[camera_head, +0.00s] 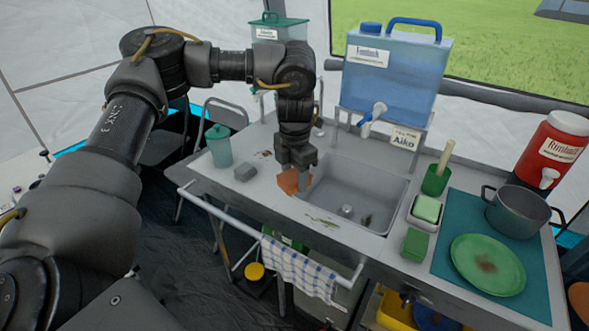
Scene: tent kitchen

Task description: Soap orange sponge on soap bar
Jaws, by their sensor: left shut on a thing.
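My left gripper (296,165) points down at the left edge of the sink, shut on the orange sponge (288,182). The sponge's lower part shows below the fingers; whether it touches the counter or the sink rim, I cannot tell. A light green soap bar (428,208) lies in a pale dish (413,222) on the counter to the right of the sink, well apart from the gripper. My right gripper is not in view.
The sink basin (375,187) lies between sponge and soap. A blue water tank (392,75) with a tap stands behind it. Near the soap are a green brush cup (436,180), a green block (415,245), a dirty green plate (488,280) and a pot (517,214).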

